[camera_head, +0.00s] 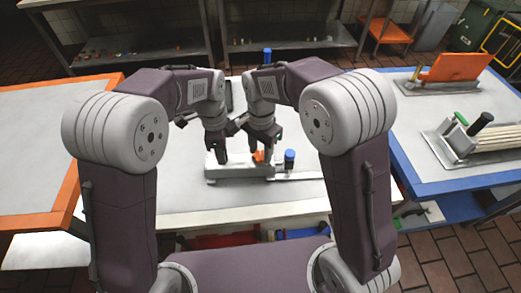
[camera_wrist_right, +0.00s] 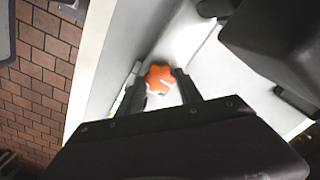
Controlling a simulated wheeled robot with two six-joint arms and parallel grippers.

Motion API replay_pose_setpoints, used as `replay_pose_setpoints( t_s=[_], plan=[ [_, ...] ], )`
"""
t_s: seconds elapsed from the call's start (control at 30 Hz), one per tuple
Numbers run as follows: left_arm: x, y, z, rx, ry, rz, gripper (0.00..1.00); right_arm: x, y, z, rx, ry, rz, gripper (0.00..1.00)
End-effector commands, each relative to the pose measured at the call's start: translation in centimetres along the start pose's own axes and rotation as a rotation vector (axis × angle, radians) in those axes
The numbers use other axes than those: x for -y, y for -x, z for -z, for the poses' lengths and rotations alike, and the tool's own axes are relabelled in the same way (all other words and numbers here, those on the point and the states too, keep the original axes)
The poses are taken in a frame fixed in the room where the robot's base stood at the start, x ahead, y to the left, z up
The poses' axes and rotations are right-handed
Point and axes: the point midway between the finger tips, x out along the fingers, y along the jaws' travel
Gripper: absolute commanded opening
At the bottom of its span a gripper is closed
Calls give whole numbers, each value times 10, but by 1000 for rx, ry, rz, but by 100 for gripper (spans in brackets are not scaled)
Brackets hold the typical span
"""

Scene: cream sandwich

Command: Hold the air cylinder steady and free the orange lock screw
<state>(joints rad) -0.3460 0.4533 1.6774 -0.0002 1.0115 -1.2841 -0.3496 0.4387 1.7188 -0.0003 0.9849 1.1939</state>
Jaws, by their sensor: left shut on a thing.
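The air cylinder is a pale grey body (camera_head: 228,174) lying on the middle table in the head view. My left gripper (camera_head: 218,158) is shut on its left part; the fingertips are partly hidden. The orange lock screw (camera_head: 258,156) is a small lobed knob on the cylinder. In the right wrist view the lock screw (camera_wrist_right: 159,78) sits between the two dark fingers of my right gripper (camera_wrist_right: 160,88). These fingers stand apart, one on each side of the knob, and look open. Whether they touch it is hard to tell.
A blue-capped post (camera_head: 290,158) stands just right of the lock screw. An orange-edged table (camera_head: 40,130) is at the left. A blue-edged table (camera_head: 430,115) at the right holds other fixtures. The front of the middle table (camera_head: 240,205) is clear.

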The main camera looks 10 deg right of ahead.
Motion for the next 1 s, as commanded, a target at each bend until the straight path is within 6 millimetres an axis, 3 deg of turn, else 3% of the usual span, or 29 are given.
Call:
replay_pose_setpoints(
  t_s=[0.03,0.1,0.47,1.0],
  plan=[
    [0,-1,0,0,2,0,0,0,0,0,0,0,1,20],
    [0,-1,0,0,2,0,0,0,0,0,0,0,1,2],
    [0,0,0,0,1,1,0,1,0,0,0,68,2,2],
    [0,0,0,0,0,2,0,1,1,0,-2,532,2,2]
  ],
)
